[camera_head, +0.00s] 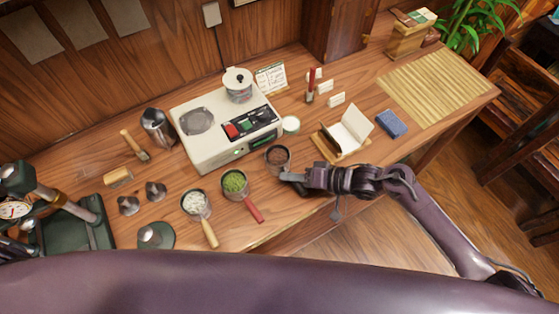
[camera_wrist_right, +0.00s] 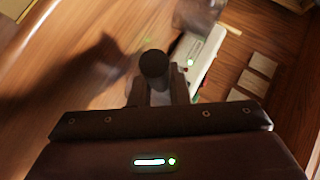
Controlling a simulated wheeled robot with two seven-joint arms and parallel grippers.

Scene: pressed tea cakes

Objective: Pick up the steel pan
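The steel pan (camera_head: 278,158) is a small round pan with dark brown contents. It stands near the table's front edge, right of the green-filled pan. My right gripper (camera_head: 287,178) is right at its near side, low over the table. In the right wrist view a dark round-ended piece (camera_wrist_right: 154,68), which looks like the pan's handle, lies between the fingers of my right gripper (camera_wrist_right: 157,82). Whether the fingers press on it I cannot tell. The pan's bowl is not clear in that blurred view. My left gripper is not in view.
Left of the steel pan stand a green-filled pan (camera_head: 235,182) with a red handle and a white-filled pan (camera_head: 196,203) with a wooden handle. A stove unit (camera_head: 205,148) stands behind. A book stand (camera_head: 345,135) is to the right.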

